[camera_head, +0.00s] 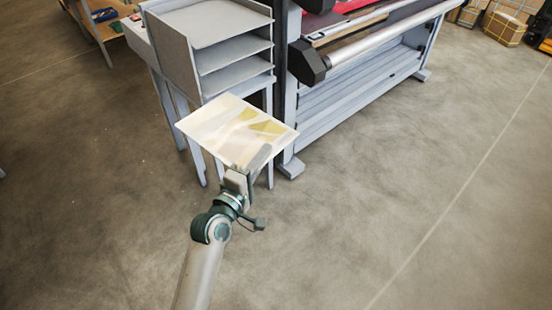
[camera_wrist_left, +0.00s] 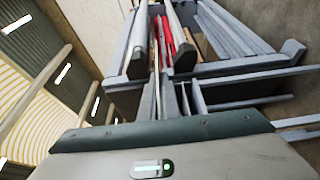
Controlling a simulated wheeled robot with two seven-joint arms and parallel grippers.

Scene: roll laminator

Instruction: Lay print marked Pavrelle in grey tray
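A flat print (camera_head: 225,125), white with pale yellow shapes, is held out nearly level in the head view. No name on it can be read. My left gripper (camera_head: 250,165) is shut on the print's near edge. A grey rack (camera_head: 180,55) with stacked grey trays stands beyond the print, and its lower tray (camera_head: 235,75) is empty where it shows. The print is apart from the rack, in front of and below the trays in the picture. My right gripper is out of view.
A large roll laminator (camera_head: 350,75) stands right of the rack, with a metal roller (camera_head: 395,35) along its front. Boxes (camera_head: 505,25) lie at the back right. A wooden table (camera_head: 100,25) is at the back left. The front floor is clear.

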